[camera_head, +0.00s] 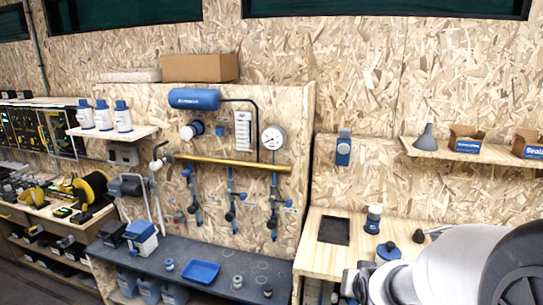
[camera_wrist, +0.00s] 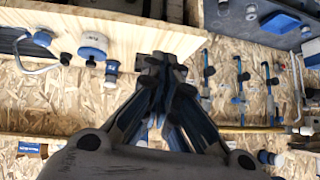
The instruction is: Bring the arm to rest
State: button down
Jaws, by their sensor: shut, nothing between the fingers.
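My arm (camera_head: 445,268) comes in from the lower right of the head view, its pale link lying across the front of the right-hand wooden bench. My gripper (camera_head: 354,284) shows small at the link's left end, by the bench. In the wrist view my gripper (camera_wrist: 158,66) points up the picture with its dark fingers drawn together and nothing between them. The wrist view is turned over, with the bench at the top and the wall below. I cannot tell the exact gap between fingertips and bench.
A valve panel with a brass pipe (camera_head: 232,163) stands behind.

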jog(key=s+a+r+n+g, duration=0.1)
jog(key=s+r, duration=0.1)
jog(key=s, duration=0.7)
jog(key=s+a+r+n+g, duration=0.1)
jog(key=s+a+r+g, duration=0.1)
jog(key=s, duration=0.7)
jog(key=s+a+r+n+g+y, duration=0.1)
jog(key=s+r, duration=0.3)
jog(key=s, duration=0.5)
jog(key=shift+s+a, duration=0.4)
jog(key=shift+a, duration=0.2)
jog(key=shift+r, duration=0.15)
